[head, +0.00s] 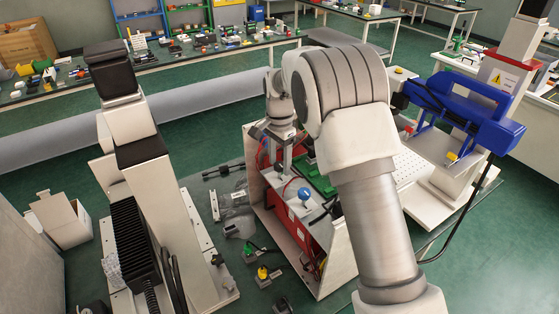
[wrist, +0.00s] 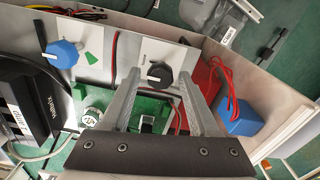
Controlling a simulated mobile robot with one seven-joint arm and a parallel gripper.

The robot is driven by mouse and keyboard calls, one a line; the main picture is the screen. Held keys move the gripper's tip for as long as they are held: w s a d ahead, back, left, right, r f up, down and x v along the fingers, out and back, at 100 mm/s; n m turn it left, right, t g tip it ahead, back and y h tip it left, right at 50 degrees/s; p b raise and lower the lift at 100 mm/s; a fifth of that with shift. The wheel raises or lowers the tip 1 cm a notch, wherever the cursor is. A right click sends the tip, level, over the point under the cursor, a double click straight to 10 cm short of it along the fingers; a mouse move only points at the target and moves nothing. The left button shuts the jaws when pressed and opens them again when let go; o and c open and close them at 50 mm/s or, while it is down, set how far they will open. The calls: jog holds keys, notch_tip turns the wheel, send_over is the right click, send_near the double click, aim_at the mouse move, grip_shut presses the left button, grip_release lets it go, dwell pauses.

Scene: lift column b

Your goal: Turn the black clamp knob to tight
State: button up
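The black clamp knob (wrist: 159,75) is on a light panel in the wrist view, upper middle. It has a pale pointer mark on its left side. My gripper (wrist: 160,82) is open, with one grey finger on each side of the knob and a visible gap on both sides. Whether the fingertips reach down to the knob's height is hard to tell. In the head view my gripper (head: 285,160) points down into the open-topped box, and I cannot make out the black knob there.
A blue knob (wrist: 62,54) with a green triangle beside it is on the panel to the left. A blue block (wrist: 238,117) and red wires (wrist: 226,82) are at the right. A green board (wrist: 150,105) lies below the fingers. The box wall (head: 338,262) stands close by.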

grip_shut()
jog(key=shift+n, duration=0.4)
jog(key=n, duration=0.4)
jog(key=shift+n, duration=0.3)
jog(key=n, duration=0.5)
jog(key=shift+b, duration=0.3)
jog(key=n, duration=0.7)
jog(key=shift+n, duration=0.3)
jog(key=n, duration=0.4)
jog(key=shift+r+p, duration=0.1)
jog(key=shift+p, duration=0.25)
jog(key=shift+a+n, duration=0.1)
jog(key=shift+n, duration=1.8)
